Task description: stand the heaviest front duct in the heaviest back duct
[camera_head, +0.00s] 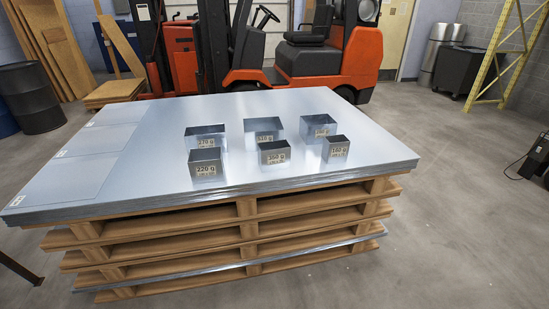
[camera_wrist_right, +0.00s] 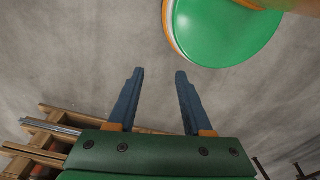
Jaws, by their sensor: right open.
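Six open-topped sheet-metal ducts stand in two rows on a metal sheet stack (camera_head: 130,180). The front row has a left duct (camera_head: 208,159) labelled about 220 g, a middle duct (camera_head: 274,147) and a right duct (camera_head: 337,142); the last two labels are too small to read surely. The back row has a left duct (camera_head: 206,131) labelled about 270 g, a middle duct (camera_head: 264,125) and a right duct (camera_head: 320,119), whose labels are partly hidden or blurred. My right gripper (camera_wrist_right: 159,72) is open and empty over the floor, away from the ducts. My left gripper is not in view.
The sheet stack lies on wooden pallets (camera_head: 250,228). Its left part and back are free of ducts. An orange forklift (camera_head: 330,65) stands behind it, with a dark barrel (camera_head: 30,95) at the left. Grey floor is open to the right.

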